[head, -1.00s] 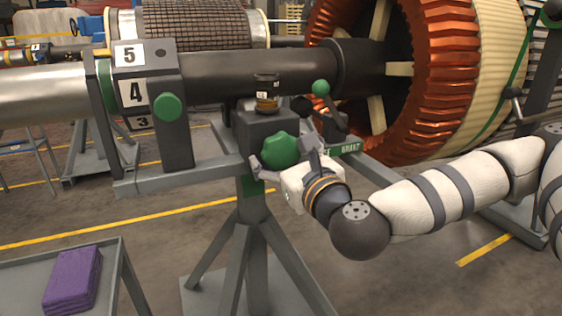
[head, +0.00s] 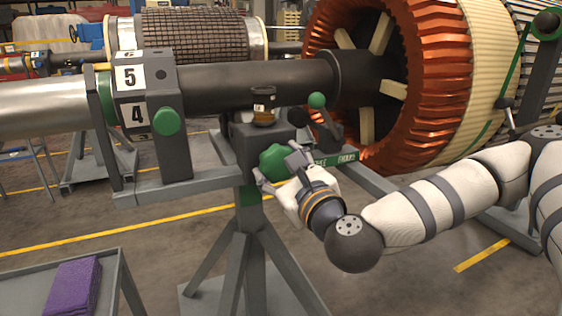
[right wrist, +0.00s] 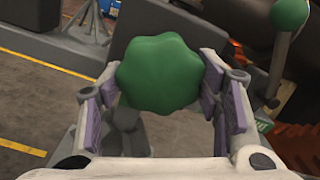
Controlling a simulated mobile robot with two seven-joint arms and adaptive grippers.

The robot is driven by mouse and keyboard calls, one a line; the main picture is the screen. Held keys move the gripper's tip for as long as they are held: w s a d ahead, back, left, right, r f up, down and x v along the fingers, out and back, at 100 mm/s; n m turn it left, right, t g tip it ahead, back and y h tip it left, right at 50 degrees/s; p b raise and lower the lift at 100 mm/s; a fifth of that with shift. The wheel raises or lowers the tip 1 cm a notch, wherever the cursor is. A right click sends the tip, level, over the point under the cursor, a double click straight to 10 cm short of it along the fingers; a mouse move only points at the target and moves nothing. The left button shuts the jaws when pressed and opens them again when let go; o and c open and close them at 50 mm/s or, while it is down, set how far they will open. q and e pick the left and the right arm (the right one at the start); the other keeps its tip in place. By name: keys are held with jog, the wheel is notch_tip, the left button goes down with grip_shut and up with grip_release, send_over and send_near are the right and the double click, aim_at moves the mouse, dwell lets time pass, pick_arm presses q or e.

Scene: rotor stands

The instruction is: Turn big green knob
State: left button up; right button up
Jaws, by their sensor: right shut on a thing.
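The big green knob (head: 276,163), lobed and dark green, sits on the front of a dark block on a grey stand. My right gripper (head: 279,168) is shut on it, one finger at its lower left and one at its right. In the right wrist view the knob (right wrist: 160,74) lies between the purple-padded fingers (right wrist: 164,92); part of its rear is hidden. My left gripper is not in view.
A smaller green knob (head: 166,122) is on the clamp beside the numbered collar (head: 131,92). A green-tipped lever (head: 317,101) and a small jar (head: 264,106) are close above the gripper. A large copper rotor (head: 440,75) stands behind. A purple cloth (head: 72,288) lies on a tray (head: 112,263).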

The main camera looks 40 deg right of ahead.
jog(key=n+p, duration=0.1)
jog(key=n, duration=0.2)
jog(key=n+p, duration=0.1)
jog(key=shift+r+n+p, duration=0.25)
jog(key=shift+n+p, duration=0.05)
jog(key=n+p, duration=0.2)
jog(key=n, duration=0.2)
jog(key=shift+r+n+p, duration=0.1)
jog(key=shift+n+p, duration=0.2)
jog(key=n+p, duration=0.3)
jog(key=n, duration=0.2)
jog(key=n+p, duration=0.1)
jog(key=n, duration=0.4)
jog(key=shift+r+p, duration=0.1)
jog(key=shift+p, duration=0.3)
jog(key=shift+n, duration=0.9)
jog(key=n, duration=0.2)
jog(key=shift+f+n+p, duration=0.2)
jog(key=shift+n+p, duration=0.1)
jog(key=shift+p, duration=0.05)
jog(key=n, duration=0.5)
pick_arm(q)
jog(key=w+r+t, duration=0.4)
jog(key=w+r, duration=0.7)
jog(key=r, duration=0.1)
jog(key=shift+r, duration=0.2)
pick_arm(e)
jog(key=shift+n, duration=2.4)
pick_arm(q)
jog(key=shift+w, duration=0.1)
